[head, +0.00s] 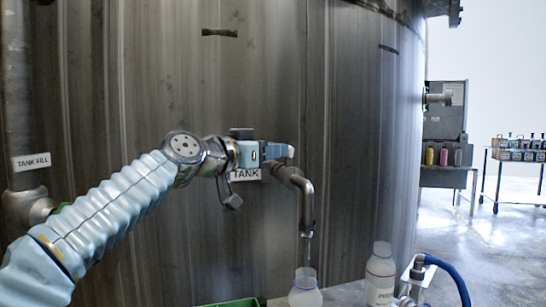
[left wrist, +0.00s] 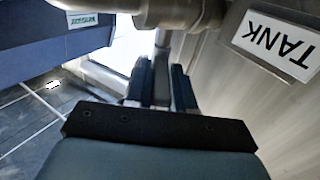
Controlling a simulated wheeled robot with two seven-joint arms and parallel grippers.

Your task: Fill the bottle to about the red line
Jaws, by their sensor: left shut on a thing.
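My left gripper (head: 278,152) is at the tap on the tank. In the left wrist view its dark fingers (left wrist: 161,85) are closed around a grey valve handle (left wrist: 162,62). The pipe spout (head: 306,205) bends down to the right of the gripper. A translucent white bottle (head: 305,297) stands under the spout, cut off by the lower picture edge. A thin pale vertical streak, apparently liquid, runs from the spout to its mouth. I cannot make out its level or a red line on it. My right gripper is not in view.
A second white bottle (head: 379,280) with a label and a reddish line stands to the right. Beside it is a metal fitting with a blue hose (head: 450,275). A green tray edge (head: 232,303) shows at the bottom. The large steel tank (head: 270,80) fills the background.

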